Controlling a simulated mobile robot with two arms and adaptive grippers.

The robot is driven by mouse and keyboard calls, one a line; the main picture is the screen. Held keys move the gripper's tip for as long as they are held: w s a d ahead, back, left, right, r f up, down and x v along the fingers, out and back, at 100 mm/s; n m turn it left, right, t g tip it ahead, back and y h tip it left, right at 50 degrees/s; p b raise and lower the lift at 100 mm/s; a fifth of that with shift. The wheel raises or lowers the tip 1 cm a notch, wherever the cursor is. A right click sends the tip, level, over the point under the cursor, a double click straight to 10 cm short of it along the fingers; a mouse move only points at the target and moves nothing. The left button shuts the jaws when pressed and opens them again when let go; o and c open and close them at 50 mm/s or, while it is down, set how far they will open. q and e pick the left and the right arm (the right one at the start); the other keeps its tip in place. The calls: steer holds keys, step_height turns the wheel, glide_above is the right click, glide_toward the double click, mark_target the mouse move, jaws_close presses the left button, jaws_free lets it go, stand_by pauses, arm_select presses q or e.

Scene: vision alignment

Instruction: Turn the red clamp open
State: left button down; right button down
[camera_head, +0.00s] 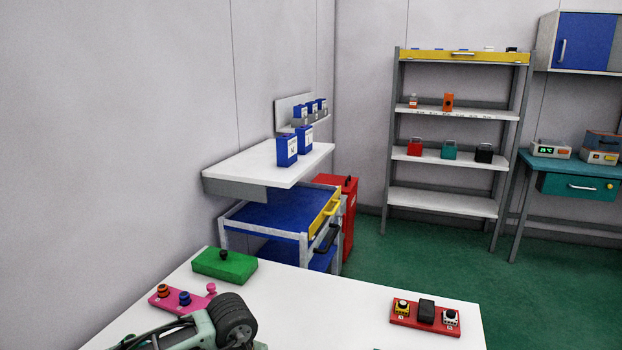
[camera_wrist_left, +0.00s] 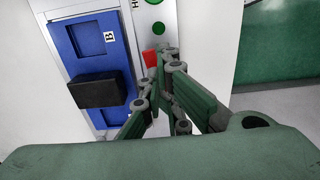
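A small red piece (camera_wrist_left: 149,57), which may be the red clamp, shows at the top middle of the left wrist view. It is largely hidden by my left gripper (camera_wrist_left: 160,67), so I cannot tell its shape or turn. The green-and-grey fingers come close together right beside the red piece. I cannot tell whether they touch it, grip it or stand a little in front of it. In the head view, part of my left arm (camera_head: 232,320) shows at the bottom left, and the fingers cannot be made out. My right gripper is in neither view.
The white table (camera_head: 330,310) holds a green block (camera_head: 224,264), a pink board (camera_head: 170,299) and a red board (camera_head: 425,317). Its middle is clear.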

arm_select(q)
steer(key=shift+s+d+r+p, duration=0.1)
steer(key=shift+r+p, duration=0.55)
steer(key=shift+r, duration=0.85)
steer(key=shift+s+d+r+p, duration=0.1)
steer(key=shift+r+p, duration=0.5)
steer(key=shift+r, duration=0.85)
